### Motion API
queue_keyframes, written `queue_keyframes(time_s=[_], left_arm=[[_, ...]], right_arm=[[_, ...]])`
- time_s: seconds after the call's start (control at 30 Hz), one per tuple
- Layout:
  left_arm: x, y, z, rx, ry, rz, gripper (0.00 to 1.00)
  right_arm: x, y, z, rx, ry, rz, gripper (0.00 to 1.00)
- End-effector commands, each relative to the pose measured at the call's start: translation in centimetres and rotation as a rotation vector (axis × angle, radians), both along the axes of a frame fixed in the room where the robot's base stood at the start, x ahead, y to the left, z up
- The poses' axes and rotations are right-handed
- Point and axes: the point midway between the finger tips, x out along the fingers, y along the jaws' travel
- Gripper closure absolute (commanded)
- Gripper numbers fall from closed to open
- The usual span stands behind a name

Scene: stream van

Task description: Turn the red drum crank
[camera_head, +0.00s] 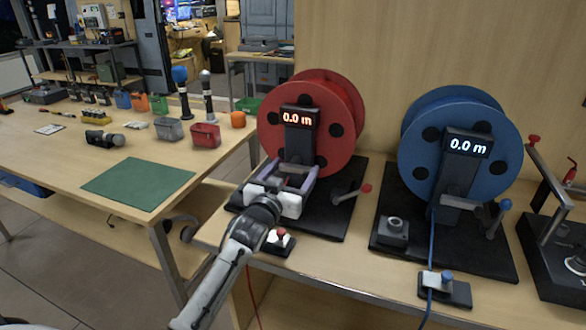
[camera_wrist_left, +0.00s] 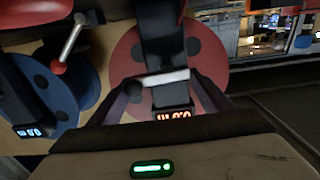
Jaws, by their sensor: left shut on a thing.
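The red drum (camera_head: 340,95) stands upright on a black base, with a dark post in front and a display reading 0.0 m (camera_head: 300,118). My left gripper (camera_head: 297,172) is at the lower front of this post. In the left wrist view a pale bar, seemingly the red drum crank (camera_wrist_left: 160,79), spans between the fingertips (camera_wrist_left: 163,82). The gripper is shut on it. In the head view the gripper hides this bar. A lever with a red knob (camera_head: 366,188) rises from the base to the right and is apart from the gripper. My right gripper is not in view.
A blue drum (camera_head: 419,123) with its own post and blue-knobbed lever (camera_head: 505,204) stands to the right. The left table holds a green mat (camera_head: 137,184), small bins and microphones.

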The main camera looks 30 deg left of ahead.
Motion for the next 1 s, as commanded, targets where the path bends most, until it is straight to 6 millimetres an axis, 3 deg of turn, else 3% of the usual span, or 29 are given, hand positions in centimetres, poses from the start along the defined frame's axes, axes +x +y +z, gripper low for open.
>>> queue_keyframes(time_s=[0.23, 0.27, 0.33, 0.7, 1.0], left_arm=[[0.0, 0.0, -0.1, 0.002, 0.001, 0.0, 0.5], [0.0, 0.0, 0.0, 0.001, 0.001, 0.0, 0.22], [0.0, 0.0, 0.0, 0.001, 0.0, 0.0, 0.1], [-0.5, -0.1, -0.1, 0.002, 0.001, 0.0, 0.09], [-5.5, -1.3, -0.2, 0.0, 0.003, 0.0, 0.09]], right_arm=[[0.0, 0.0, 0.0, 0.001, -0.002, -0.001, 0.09], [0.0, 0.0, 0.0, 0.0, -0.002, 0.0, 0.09], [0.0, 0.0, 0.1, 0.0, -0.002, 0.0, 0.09], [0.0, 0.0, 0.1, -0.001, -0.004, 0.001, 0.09], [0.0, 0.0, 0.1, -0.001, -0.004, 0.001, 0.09]])
